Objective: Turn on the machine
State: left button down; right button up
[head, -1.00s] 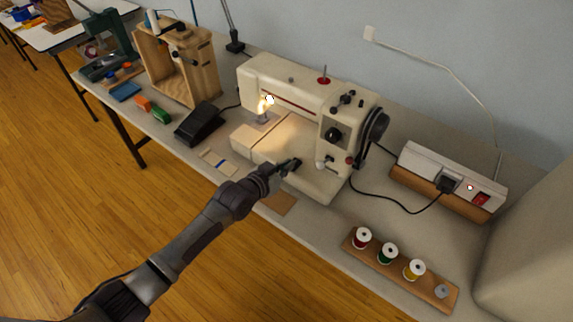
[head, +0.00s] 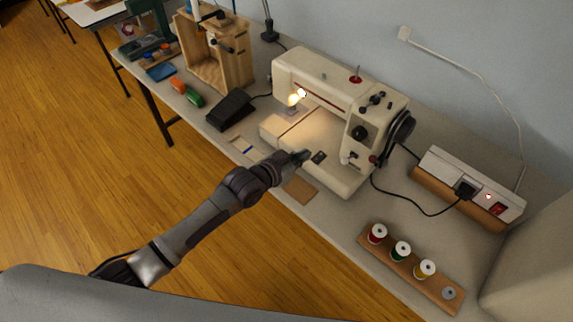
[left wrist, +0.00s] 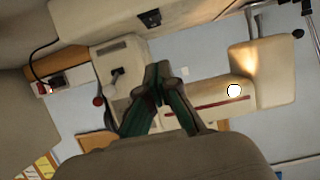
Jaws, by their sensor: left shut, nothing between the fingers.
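The cream sewing machine (head: 312,68) stands on the grey table with its small lamp (head: 294,99) lit. A dark handwheel (head: 400,128) is at its right end, and a dark dial (head: 360,133) is on its front. A small black rectangular part (head: 319,157) sits on the bed. My left gripper (head: 303,156) is shut and empty, just left of that black part and over the bed's front; I cannot tell whether it touches. In the left wrist view the shut fingers (left wrist: 159,80) overlap the machine's body (left wrist: 122,75). My right gripper is not in view.
A white power strip (head: 448,168) with a plug and a lit red switch (head: 497,210) lies to the right. A spool rack (head: 384,258) is at the front right. A black foot pedal (head: 231,110) and a wooden frame (head: 238,69) stand to the left.

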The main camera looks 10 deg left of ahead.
pick_arm(q)
jog(key=shift+f+b+v, duration=0.15)
jog(key=shift+f+v, duration=0.05)
jog(key=shift+v, duration=0.75)
jog(key=shift+f+b+v, duration=0.1)
jog(key=shift+f+v, duration=0.1)
jog(key=shift+v, duration=0.8)
jog(key=shift+f+b+v, duration=0.15)
jog(key=shift+f+v, duration=0.1)
jog(key=shift+v, duration=0.7)
jog(key=shift+s+a, duration=0.15)
